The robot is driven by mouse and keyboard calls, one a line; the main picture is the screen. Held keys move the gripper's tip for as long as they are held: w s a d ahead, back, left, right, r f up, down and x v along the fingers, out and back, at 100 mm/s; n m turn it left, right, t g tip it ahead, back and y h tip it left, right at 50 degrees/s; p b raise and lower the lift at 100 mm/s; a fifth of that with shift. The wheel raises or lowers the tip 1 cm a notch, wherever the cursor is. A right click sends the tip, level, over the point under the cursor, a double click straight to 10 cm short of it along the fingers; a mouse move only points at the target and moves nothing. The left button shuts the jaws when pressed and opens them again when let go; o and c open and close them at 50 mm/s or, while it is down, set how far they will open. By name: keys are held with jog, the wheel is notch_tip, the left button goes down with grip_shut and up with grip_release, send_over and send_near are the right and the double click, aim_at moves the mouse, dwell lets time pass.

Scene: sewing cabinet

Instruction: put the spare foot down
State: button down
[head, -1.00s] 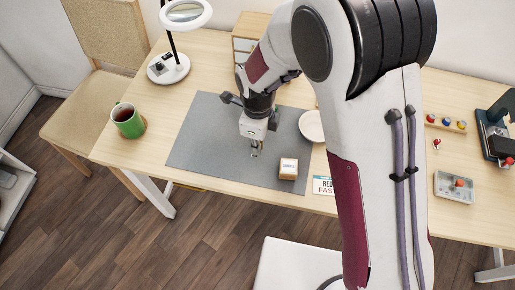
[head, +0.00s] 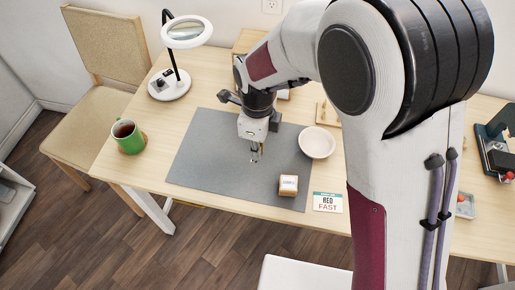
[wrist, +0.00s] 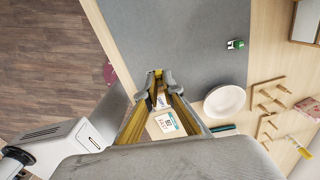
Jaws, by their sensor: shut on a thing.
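My gripper (head: 254,154) points down over the grey mat (head: 205,150), left of the small labelled block. It also shows in the wrist view (wrist: 159,76). Its fingers are close together on a small metallic piece (head: 254,160), which I take for the spare foot. The piece is tiny and mostly hidden by the fingertips. I cannot tell whether it touches the mat. The block (head: 288,187) sits near the mat's front right corner; it shows in part between the fingers in the wrist view (wrist: 162,101).
A white bowl (head: 317,142) stands at the mat's right edge. A "RED FAST" card (head: 328,202) lies near the table's front edge. A green mug (head: 128,138) and a magnifier lamp (head: 169,86) stand left. A green-white item (wrist: 235,44) lies on the mat. The mat's left is clear.

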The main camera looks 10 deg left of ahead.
jog(key=shift+w+d, duration=0.1)
dwell(0.3)
jog(key=w+d+r+m, duration=0.1)
jog(key=w+d+m, duration=0.7)
jog(key=w+d, duration=0.7)
jog(key=shift+d, duration=0.45)
send_over(317, 142)
jog(key=shift+f, duration=3.15)
